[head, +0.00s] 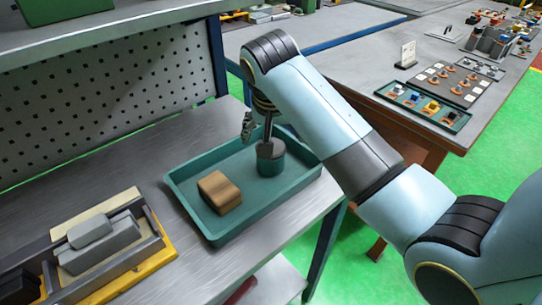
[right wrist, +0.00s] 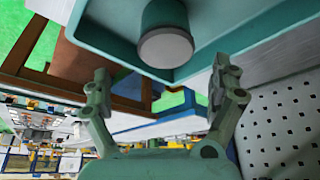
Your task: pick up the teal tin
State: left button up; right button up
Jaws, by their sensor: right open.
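The teal tin (head: 272,165) is a short upright cylinder standing in the green tray (head: 262,216), near its right end. In the head view its top looks dark and is partly covered by a finger. In the right wrist view the tin (right wrist: 164,18) shows a pale grey round top. My right gripper (head: 257,128) is open and empty, at the tin's top on its far side. In the right wrist view its spread fingertips (right wrist: 162,72) lie either side of the line to the tin, with the tin beyond them. My left gripper is not in view.
A brown wooden block (head: 220,192) lies in the tray, left of the tin. A yellow-based fixture with grey blocks (head: 100,238) stands at the left of the bench. A perforated panel (head: 110,90) rises behind. Another table with small parts (head: 425,100) is at the right.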

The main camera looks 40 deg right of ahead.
jog(key=x, duration=0.2)
jog(key=a+x, duration=0.1)
jog(key=x, duration=0.2)
jog(key=shift+f, duration=0.2)
jog(key=shift+w+d+f, duration=0.1)
jog(key=shift+w+f, duration=0.1)
jog(key=shift+f, duration=0.25)
jog(key=shift+c, duration=0.3)
jog(key=shift+r, duration=0.1)
jog(key=c, duration=1.5)
